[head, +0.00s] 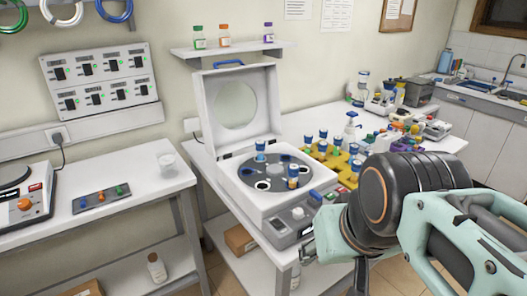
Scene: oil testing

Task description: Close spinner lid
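The spinner (268,210) is a white box-shaped machine on the middle table. Its lid (207,105) stands upright and open at the back, with a round window and a blue handle (228,64) on its top edge. Inside the base is a dark round rotor (245,171) with pale holes. Blue-capped vials (261,151) stand in it, one at the back and at least one at the right. My gripper (306,254) is low at the front right of the spinner, apart from the lid. It is mostly hidden by my arm, so its opening cannot be made out.
A yellow rack (333,161) with blue-capped vials stands right of the spinner, with bottles and clutter behind it. A wall shelf (228,49) with small bottles hangs above the lid.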

